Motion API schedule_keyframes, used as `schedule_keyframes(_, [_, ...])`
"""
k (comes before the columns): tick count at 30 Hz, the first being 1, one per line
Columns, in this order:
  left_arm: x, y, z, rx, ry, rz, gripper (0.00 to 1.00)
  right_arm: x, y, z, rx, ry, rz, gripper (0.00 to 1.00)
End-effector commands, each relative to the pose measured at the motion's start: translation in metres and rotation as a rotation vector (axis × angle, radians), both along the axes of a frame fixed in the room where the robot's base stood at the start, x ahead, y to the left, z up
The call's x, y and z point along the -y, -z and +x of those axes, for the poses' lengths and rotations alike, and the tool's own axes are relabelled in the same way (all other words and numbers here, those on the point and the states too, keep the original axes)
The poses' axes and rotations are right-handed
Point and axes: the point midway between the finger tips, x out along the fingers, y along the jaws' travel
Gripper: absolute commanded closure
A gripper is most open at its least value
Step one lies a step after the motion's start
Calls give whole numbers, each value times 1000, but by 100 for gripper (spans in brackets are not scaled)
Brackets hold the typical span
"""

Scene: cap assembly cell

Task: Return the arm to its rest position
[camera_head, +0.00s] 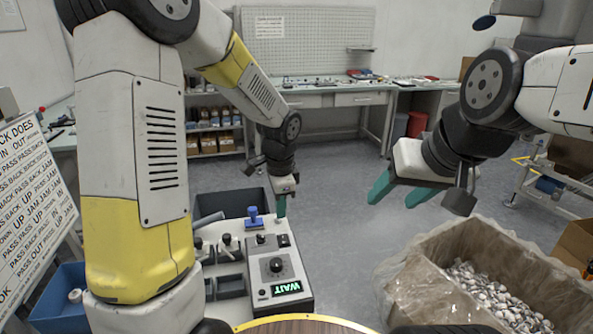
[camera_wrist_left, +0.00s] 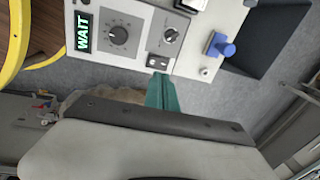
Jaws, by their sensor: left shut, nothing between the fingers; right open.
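My left gripper (camera_head: 281,206) is shut and empty, with its green fingertips pointing down just beyond the far right corner of the control station (camera_head: 262,270). In the left wrist view its fingertips (camera_wrist_left: 160,92) show close to the station's edge beside a black rocker switch (camera_wrist_left: 158,63); I cannot tell whether they touch. My right gripper (camera_head: 397,190) is open and empty, held in the air at the right, above and beyond the large lined box. Its two green fingers are spread apart.
The station has a dial (camera_head: 276,265), a lit WAIT display (camera_head: 287,288) and a blue-handled stamp (camera_head: 254,214). A plastic-lined box (camera_head: 425,262) of small caps stands at the right. A dark bin (camera_head: 232,200) is behind the station. A sign (camera_head: 36,190) and blue bin (camera_head: 55,310) are left.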

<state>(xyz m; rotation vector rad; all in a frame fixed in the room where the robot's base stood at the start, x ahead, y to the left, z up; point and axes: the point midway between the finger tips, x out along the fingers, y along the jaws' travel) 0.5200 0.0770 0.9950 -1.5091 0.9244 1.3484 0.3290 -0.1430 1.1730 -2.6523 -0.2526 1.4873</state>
Motion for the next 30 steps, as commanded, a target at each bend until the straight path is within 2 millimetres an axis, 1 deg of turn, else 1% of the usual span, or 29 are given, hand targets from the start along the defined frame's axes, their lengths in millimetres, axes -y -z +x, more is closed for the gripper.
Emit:
schedule_keyframes(1, [-6, -16, -5, 24, -50, -13, 100, 0, 0, 0, 0, 0, 0, 46])
schedule_keyframes(2, [-10, -26, -9, 37, -87, -24, 100, 0, 0, 0, 0, 0, 0, 46])
schedule_keyframes(5, [-24, -62, -29, 86, -238, -72, 100, 0, 0, 0, 0, 0, 0, 46])
schedule_keyframes(6, [-30, -76, -39, 107, -305, -98, 100, 0, 0, 0, 0, 0, 0, 46])
schedule_keyframes(9, [-42, -107, -66, 151, -470, -169, 100, 0, 0, 0, 0, 0, 0, 46])
schedule_keyframes(12, [-52, -132, -95, 192, -628, -251, 100, 0, 0, 0, 0, 0, 0, 46])
schedule_keyframes(15, [-60, -152, -125, 224, -780, -342, 100, 0, 0, 0, 0, 0, 0, 46])
schedule_keyframes(18, [-64, -165, -151, 246, -908, -433, 100, 0, 0, 0, 0, 0, 0, 46])
schedule_keyframes(22, [-65, -174, -176, 260, -1027, -527, 100, 0, 0, 0, 0, 0, 0, 46])
schedule_keyframes(25, [-65, -176, -186, 262, -1077, -571, 100, 0, 0, 0, 0, 0, 0, 46])
schedule_keyframes(30, [-65, -177, -191, 262, -1098, -588, 100, 0, 0, 0, 0, 0, 0, 46])
